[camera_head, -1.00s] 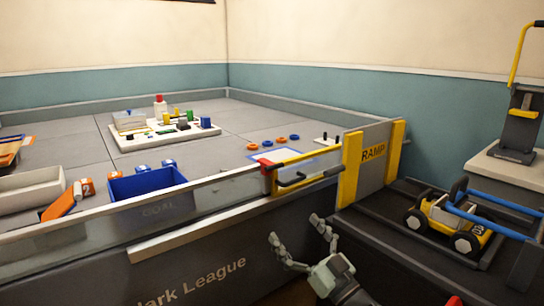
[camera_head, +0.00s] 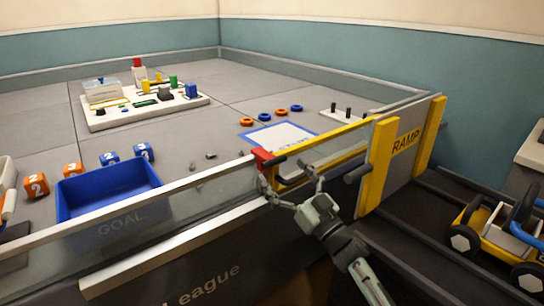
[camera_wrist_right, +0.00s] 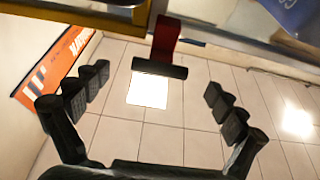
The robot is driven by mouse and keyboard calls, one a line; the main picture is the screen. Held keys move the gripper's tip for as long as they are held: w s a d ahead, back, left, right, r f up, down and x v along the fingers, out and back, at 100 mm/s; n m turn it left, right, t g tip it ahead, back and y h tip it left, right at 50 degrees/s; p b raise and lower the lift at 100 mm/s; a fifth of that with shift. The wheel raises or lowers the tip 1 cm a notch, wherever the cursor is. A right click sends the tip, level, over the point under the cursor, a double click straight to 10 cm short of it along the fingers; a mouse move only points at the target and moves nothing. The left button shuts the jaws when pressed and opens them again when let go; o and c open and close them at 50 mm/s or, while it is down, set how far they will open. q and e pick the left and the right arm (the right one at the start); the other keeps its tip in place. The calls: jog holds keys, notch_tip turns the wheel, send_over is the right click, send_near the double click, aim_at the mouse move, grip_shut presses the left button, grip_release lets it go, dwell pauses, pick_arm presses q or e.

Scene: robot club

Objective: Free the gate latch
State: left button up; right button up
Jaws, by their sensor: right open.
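The gate (camera_head: 325,152) is a clear panel in a yellow frame, set in the arena's front wall beside the ramp board, and looks shut. The red latch (camera_head: 262,155) sits at the gate's left end, on top of the wall. In the right wrist view the latch is a red arm (camera_wrist_right: 166,36) ending in a black crossbar (camera_wrist_right: 159,68). My right gripper (camera_head: 291,184) is open and empty, in front of the gate just below the latch. In the wrist view its fingers (camera_wrist_right: 155,88) are spread to either side of the crossbar, with no contact visible. My left gripper is out of view.
A blue goal bin (camera_head: 108,190) stands inside the wall at left, near numbered cubes (camera_head: 110,158). The ramp board (camera_head: 402,150) with yellow posts stands right of the gate. A yellow buggy (camera_head: 495,235) is at the far right. Floor before the wall looks clear.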

aim_at(272, 158)
jog(key=shift+x, duration=2.3)
jog(key=shift+f, duration=0.1)
jog(key=shift+c, duration=0.4)
jog(key=c, duration=1.7)
